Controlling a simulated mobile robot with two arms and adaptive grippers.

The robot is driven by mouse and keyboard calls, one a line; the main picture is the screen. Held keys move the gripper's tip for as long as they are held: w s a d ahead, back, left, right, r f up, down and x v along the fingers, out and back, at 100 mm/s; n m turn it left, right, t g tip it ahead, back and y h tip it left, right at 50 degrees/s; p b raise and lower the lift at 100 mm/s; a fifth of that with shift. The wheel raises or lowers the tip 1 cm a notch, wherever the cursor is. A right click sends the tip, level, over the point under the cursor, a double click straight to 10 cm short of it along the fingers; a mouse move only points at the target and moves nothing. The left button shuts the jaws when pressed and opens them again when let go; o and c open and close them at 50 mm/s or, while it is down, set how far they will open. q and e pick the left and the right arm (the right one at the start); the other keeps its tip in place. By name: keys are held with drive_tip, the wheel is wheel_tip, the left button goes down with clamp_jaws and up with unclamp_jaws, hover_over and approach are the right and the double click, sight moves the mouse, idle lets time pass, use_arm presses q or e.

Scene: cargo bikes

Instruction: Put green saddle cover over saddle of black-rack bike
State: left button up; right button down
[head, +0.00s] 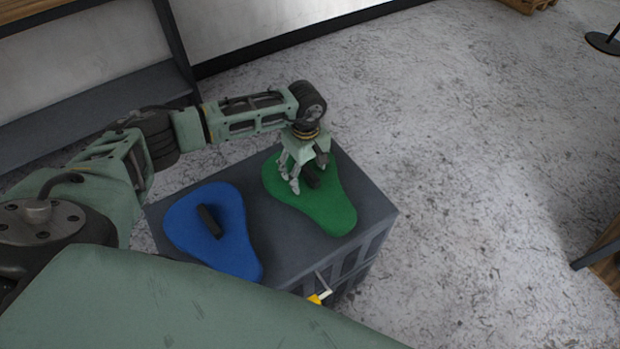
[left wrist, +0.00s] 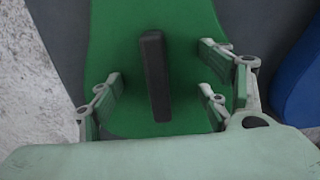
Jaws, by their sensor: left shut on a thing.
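The green saddle cover (head: 335,207) lies flat on top of a dark grey box, with a black bar-shaped handle on its top. The exact finger contact is hard to see. My right gripper is not in view. No bike or saddle shows clearly.
A blue saddle cover (head: 207,227) with a black handle lies on the same grey box (head: 378,207), left of the green one. A yellow-and-white item (head: 319,297) is at the box's front. A dark shelf (head: 100,100) stands at back left. The concrete floor at right is mostly clear.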

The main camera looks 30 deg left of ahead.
use_arm(q)
drive_tip(key=shift+s+d+f, duration=0.2)
drive_tip(key=shift+f, duration=0.05)
drive_tip(key=shift+r, duration=0.15)
drive_tip(key=shift+c, duration=0.7)
drive_tip(key=shift+r+p, duration=0.5)
drive_tip(key=shift+p, duration=0.05)
drive_tip(key=c, duration=1.1)
drive_tip(key=shift+w+r, duration=0.15)
drive_tip(key=shift+r, duration=0.1)
clamp_jaws()
drive_tip(key=shift+w+a+r+p, duration=0.1)
drive_tip(key=shift+r+p, duration=1.3)
drive_tip(key=shift+r, duration=0.75)
